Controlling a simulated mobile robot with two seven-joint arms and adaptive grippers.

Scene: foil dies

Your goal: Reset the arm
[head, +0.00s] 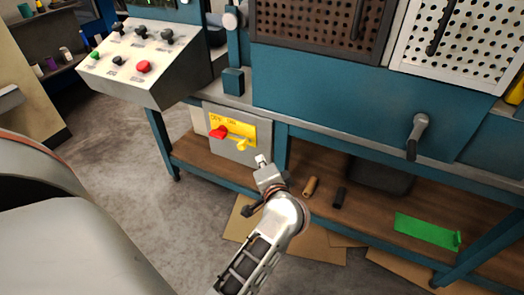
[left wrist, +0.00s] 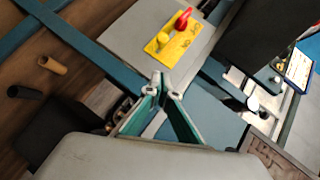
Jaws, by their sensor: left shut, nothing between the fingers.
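My left gripper (head: 262,162) is in the lower middle of the head view, in front of the blue machine bench. It is shut and empty. Its fingertips also show in the left wrist view (left wrist: 166,80), meeting at a point. Beyond them is a grey box with a yellow plate (head: 241,130) that carries a red rotary switch (head: 219,132) and a yellow knob. In the head view the gripper is just below this plate; whether they touch I cannot tell. My right gripper is not in view.
A control panel (head: 143,62) with a red button stands upper left. Perforated panels (head: 320,25) and a lever handle (head: 419,128) are on the machine. Grey floor is clear at left.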

